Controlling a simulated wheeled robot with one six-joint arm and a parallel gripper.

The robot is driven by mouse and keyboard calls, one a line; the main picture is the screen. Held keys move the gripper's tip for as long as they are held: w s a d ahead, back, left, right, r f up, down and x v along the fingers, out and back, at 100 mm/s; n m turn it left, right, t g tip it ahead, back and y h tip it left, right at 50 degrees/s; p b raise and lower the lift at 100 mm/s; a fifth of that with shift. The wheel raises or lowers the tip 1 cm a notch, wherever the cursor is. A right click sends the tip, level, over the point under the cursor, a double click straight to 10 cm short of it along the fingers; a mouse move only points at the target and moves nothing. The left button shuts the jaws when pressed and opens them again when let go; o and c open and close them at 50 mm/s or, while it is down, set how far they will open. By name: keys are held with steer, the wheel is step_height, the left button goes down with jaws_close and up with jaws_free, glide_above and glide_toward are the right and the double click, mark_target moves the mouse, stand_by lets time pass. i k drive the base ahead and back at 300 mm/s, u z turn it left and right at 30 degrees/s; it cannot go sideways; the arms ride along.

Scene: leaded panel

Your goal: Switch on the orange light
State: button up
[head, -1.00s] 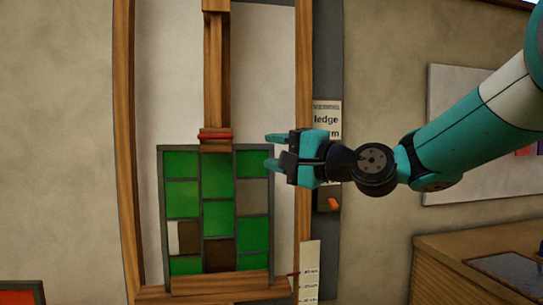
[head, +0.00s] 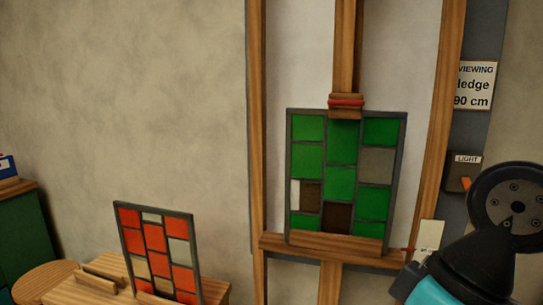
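A dark switch box (head: 458,178) under a "LIGHT" label (head: 467,159) is on the grey strip right of the wooden frame. It has a small orange lever (head: 465,184); whether it is on or off I cannot tell. No lit orange lamp shows. The leaded panel (head: 342,172) with green, grey and brown panes stands upright on the wooden ledge. My black wrist is close to the switch box in the picture.
A smaller panel with orange-red panes (head: 156,250) stands on a wooden stand (head: 80,293) at lower left, beside a round stool (head: 42,277). A sign reading "ledge 90 cm" (head: 474,87) hangs above the switch. A pale tag (head: 430,235) is near the ledge's right end.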

mark_target(466, 182)
steer(key=z, duration=2.25)
steer(key=i, duration=0.5)
steer(key=u, duration=1.65)
